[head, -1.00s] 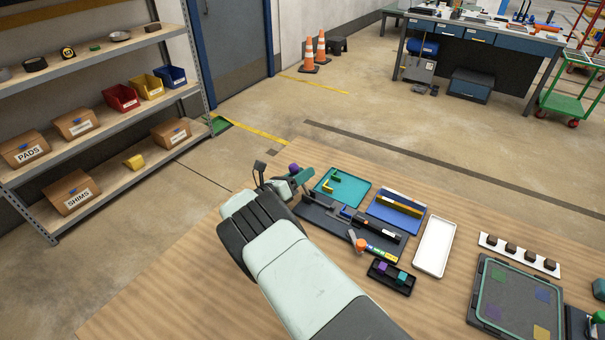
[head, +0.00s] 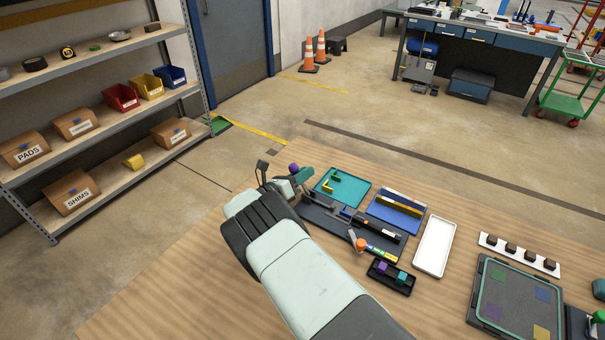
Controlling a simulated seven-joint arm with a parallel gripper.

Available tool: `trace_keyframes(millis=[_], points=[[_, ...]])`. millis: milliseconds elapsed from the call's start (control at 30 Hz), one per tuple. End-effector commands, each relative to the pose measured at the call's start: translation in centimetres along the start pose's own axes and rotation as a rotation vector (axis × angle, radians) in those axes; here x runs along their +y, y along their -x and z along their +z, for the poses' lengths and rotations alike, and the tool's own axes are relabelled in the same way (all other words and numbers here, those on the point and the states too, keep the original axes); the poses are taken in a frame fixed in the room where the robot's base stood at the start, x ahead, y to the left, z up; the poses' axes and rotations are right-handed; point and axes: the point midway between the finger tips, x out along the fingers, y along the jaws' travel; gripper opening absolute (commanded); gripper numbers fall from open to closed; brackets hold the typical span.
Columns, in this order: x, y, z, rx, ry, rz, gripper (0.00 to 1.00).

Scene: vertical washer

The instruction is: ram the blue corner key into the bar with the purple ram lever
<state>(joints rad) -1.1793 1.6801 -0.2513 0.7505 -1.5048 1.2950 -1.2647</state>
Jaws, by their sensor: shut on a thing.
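My gripper (head: 293,179) is at the left end of the dark ram fixture (head: 322,216), mostly hidden behind my own wrist. It is shut on the purple ram lever (head: 293,168), whose round purple knob shows at the fingers. A small blue piece (head: 345,211), apparently the blue corner key, sits in the middle of the fixture, to the right of my gripper. A dark bar (head: 366,222) lies in line to its right. I cannot tell at this size whether the key touches the bar or how deep it sits.
A teal tray (head: 355,181) with yellow-green pieces and a blue tray (head: 382,211) with a yellow bar lie behind the fixture. An orange-topped tool (head: 361,244), a black tray (head: 374,277) and a white tray (head: 447,232) are nearby. The wooden table is bare at front left.

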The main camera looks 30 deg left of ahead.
Motion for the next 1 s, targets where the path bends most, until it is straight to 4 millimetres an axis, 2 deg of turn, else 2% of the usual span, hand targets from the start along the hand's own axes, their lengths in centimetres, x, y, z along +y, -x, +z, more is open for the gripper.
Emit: trace_keyframes(millis=[33,367,633,1000], points=[[0.0,0.0,0.5,-0.005,-0.009,0.001,0.00],[-0.9,-0.1,0.6,0.016,-0.131,0.017,0.00],[-2.3,-0.5,0.4,0.059,-0.358,0.046,0.00],[-4.3,-1.0,-0.9,0.125,-0.696,0.088,0.00]])
